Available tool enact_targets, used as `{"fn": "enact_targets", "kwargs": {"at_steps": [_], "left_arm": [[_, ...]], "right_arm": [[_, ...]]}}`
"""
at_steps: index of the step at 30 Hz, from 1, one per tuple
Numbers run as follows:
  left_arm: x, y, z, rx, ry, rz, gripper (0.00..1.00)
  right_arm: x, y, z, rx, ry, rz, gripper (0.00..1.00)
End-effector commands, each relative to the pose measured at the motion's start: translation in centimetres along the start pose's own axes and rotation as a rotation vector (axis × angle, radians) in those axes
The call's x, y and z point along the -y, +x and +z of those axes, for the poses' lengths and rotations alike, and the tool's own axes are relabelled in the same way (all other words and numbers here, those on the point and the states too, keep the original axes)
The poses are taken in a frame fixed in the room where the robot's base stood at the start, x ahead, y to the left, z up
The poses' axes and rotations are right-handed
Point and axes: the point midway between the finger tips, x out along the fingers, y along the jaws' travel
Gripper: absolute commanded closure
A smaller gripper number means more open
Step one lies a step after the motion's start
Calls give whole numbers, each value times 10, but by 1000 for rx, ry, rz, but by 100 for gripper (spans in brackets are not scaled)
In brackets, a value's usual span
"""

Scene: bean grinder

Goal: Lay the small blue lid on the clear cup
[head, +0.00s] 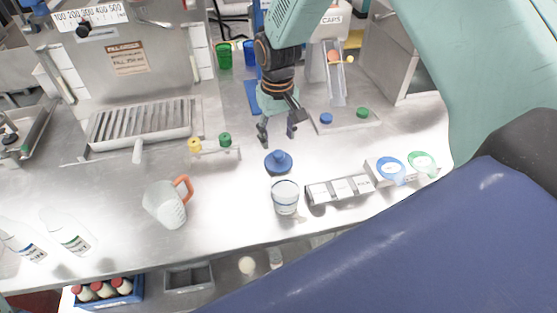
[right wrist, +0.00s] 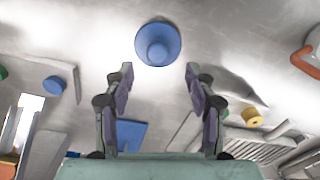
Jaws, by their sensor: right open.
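The small blue lid (head: 278,161), a round disc with a raised knob, lies on the steel counter just behind the clear cup (head: 285,198). The cup stands upright with its top uncovered. My right gripper (head: 283,134) is open and empty, behind the lid and apart from it. In the right wrist view the lid (right wrist: 158,43) sits beyond the open fingertips (right wrist: 157,72), roughly centred between them. The cup is not visible in the right wrist view. My left gripper is not in view.
A jug with an orange handle (head: 166,203) stands left of the cup. A compartment tray (head: 341,189) lies close on its right. Blue (head: 326,118) and green (head: 362,113) caps lie behind right. A small rack (head: 216,154) holds yellow and green caps behind left.

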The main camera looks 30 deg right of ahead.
Motion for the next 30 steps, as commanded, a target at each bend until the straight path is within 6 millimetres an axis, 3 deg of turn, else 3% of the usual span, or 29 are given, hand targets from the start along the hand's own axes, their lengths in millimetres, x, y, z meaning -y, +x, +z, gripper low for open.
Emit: {"fn": "enact_targets", "kwargs": {"at_steps": [17,26,30], "left_arm": [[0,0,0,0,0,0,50],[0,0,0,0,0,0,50],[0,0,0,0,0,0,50]], "right_arm": [[-4,70,1,3,3,0,44],[-4,74,1,2,3,0,44],[-4,74,1,2,3,0,55]]}}
